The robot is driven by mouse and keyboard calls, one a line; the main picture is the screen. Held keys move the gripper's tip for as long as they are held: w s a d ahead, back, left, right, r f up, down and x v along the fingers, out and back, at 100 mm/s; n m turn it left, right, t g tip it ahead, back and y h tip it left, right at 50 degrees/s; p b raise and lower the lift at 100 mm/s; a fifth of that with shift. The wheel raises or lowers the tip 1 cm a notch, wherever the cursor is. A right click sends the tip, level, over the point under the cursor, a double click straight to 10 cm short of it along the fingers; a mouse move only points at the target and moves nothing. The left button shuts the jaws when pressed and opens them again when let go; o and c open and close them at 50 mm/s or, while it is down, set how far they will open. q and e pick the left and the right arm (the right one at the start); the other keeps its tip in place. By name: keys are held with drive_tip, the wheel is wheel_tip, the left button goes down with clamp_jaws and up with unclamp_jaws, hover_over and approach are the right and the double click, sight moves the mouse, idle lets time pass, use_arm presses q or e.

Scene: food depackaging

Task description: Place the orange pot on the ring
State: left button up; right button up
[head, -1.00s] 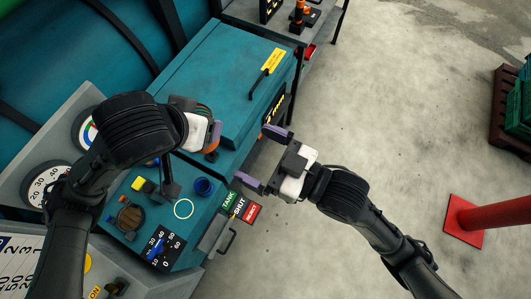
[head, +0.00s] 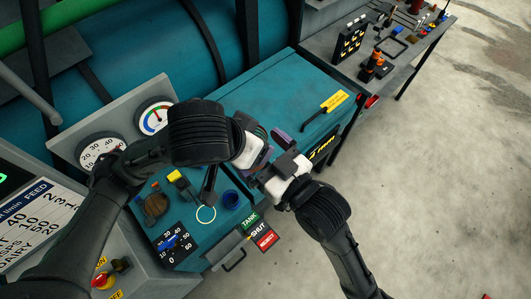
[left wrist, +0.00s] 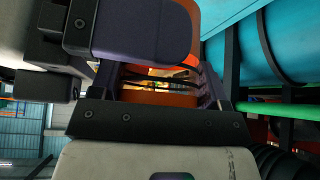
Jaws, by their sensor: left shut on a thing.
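My left gripper (head: 263,157) is shut on the orange pot. The orange of the pot (left wrist: 160,97) shows between the fingers in the left wrist view; in the head view the pot is mostly hidden by the grippers. My right gripper (head: 269,155) faces the left one, close up against it, with its purple fingers apart on either side of the left gripper's tip. Whether it touches the pot is hidden. The ring (head: 206,214), a thin pale-yellow circle, lies flat on the teal panel, below and left of both grippers. It is empty.
A teal lidded box (head: 285,90) rises behind. TANK, SHUT and REJECT signs (head: 258,229) hang at the panel's edge.

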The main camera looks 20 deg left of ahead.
drive_tip(key=shift+c, duration=0.4)
drive_tip(key=shift+w, duration=0.1)
drive_tip(key=c, duration=0.9)
use_arm(q)
drive_tip(key=o, duration=1)
use_arm(e)
drive_tip(key=shift+c, duration=0.2)
